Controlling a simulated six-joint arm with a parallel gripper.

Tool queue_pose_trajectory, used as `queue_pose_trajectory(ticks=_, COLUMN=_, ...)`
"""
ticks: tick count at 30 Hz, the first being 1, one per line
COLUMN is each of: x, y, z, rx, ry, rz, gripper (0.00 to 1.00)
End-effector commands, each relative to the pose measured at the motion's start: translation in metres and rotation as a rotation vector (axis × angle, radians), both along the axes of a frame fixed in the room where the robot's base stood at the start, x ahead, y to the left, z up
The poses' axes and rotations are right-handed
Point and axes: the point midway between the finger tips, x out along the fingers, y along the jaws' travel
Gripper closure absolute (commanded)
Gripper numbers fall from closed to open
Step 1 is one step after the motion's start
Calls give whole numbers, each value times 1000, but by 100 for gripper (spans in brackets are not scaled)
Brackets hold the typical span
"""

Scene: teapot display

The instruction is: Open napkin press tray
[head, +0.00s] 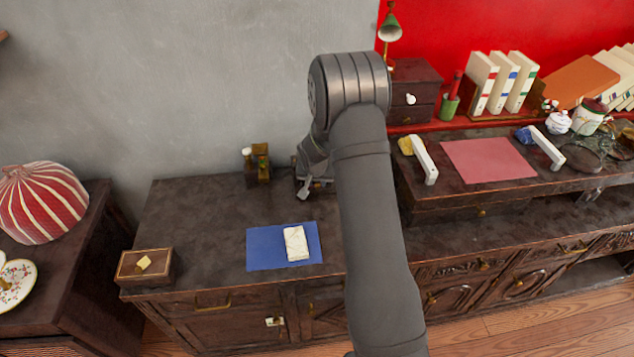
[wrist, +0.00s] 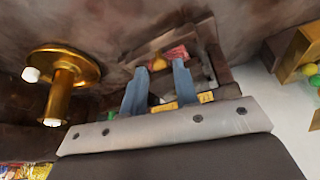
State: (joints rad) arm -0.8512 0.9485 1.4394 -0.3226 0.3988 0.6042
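My gripper (wrist: 155,76) shows in the wrist view with its two blue-grey fingers apart. Just beyond the fingertips is a dark wooden frame-like box (wrist: 207,44), with small red and yellow parts between and behind the fingers. This may be the napkin press, but I cannot tell its tray for certain. No contact between the fingers and it is clear. In the head view my gripper (head: 311,187) is low over the back of the dark cabinet top, close to the wall. The small wooden piece there is partly hidden by my arm.
A gold piece with a round disc (wrist: 62,70) stands left in the wrist view. A blue mat (head: 265,250) bears a white block (head: 296,243).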

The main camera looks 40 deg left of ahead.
Motion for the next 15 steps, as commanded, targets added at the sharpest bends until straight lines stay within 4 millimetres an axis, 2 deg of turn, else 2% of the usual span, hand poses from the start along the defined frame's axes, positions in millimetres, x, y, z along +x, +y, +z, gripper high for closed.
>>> queue_pose_trajectory(ticks=4, x=2, y=1, z=-7, rx=0, ry=0, rz=0, gripper=73)
queue_pose_trajectory(ticks=12, x=3, y=2, z=-8, rx=0, ry=0, rz=0, gripper=73)
queue_pose_trajectory(ticks=13, x=3, y=1, z=-8, rx=0, ry=0, rz=0, gripper=74)
queue_pose_trajectory(ticks=15, x=3, y=2, z=-7, rx=0, ry=0, rz=0, gripper=88)
